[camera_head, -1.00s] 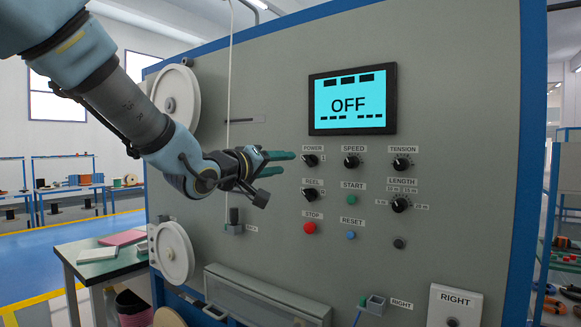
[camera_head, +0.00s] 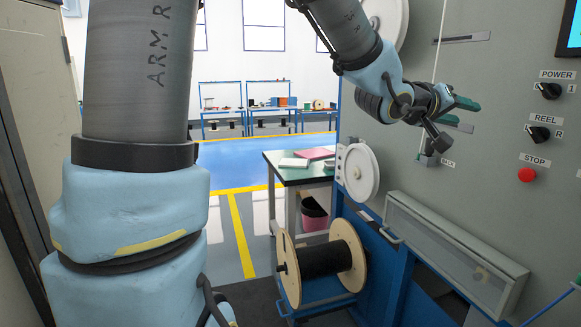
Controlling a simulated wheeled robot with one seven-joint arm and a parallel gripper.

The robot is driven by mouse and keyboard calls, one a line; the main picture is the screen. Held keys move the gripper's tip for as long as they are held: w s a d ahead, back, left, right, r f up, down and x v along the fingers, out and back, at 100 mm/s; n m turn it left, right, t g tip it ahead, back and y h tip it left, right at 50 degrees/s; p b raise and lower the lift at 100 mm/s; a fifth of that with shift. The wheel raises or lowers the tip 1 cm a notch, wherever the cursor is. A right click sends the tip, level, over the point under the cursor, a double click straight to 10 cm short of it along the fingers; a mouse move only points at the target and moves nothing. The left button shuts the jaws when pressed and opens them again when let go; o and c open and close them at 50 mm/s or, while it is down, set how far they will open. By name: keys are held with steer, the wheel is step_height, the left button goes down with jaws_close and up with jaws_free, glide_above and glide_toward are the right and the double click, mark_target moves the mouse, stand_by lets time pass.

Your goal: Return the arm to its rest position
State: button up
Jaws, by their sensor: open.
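My arm comes down from the top of the head camera view, and its end with my gripper (camera_head: 458,114) hangs in front of the grey machine panel (camera_head: 490,75). The green-tipped fingers point right, toward the POWER knob (camera_head: 547,90) and REEL knob (camera_head: 539,134), and stand apart from both. My gripper is open, with nothing seen between its fingers. A thicker part of my arm fills the left side of the view. The screen (camera_head: 574,32) is cut off at the right edge.
A white wheel (camera_head: 358,172) and a clear-covered trough (camera_head: 450,250) are on the machine front. A wooden reel of black cable (camera_head: 322,262) stands low. A green-topped table (camera_head: 285,172) holds papers, with a bin (camera_head: 313,213) below. Blue floor lies open behind.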

steer(key=w+a+f+n+y, duration=0.1)
steer(key=w+a+f+y, duration=0.2)
steer(key=a+f, duration=0.4)
steer(key=w+a+f+n+y, duration=0.15)
steer(key=a+f+y, duration=0.25)
steer(key=a, duration=0.6)
steer(key=w+a+f+y, duration=0.3)
steer(key=a+f, duration=0.3)
steer(key=a, duration=0.2)
steer(key=s+a+f+g+y, duration=0.1)
steer(key=s+a+f, duration=0.2)
steer(key=a, duration=0.3)
steer(key=s+a+f+g+y, duration=0.2)
steer(key=s+a+f, duration=0.1)
steer(key=s+a, duration=0.2)
steer(key=s+a+f+n+g+y, duration=0.1)
steer(key=s+a+f+g, duration=0.1)
steer(key=a, duration=0.5)
steer(key=shift+s+a+f, duration=0.15)
steer(key=shift+s+f, duration=0.3)
steer(key=shift+s, duration=0.75)
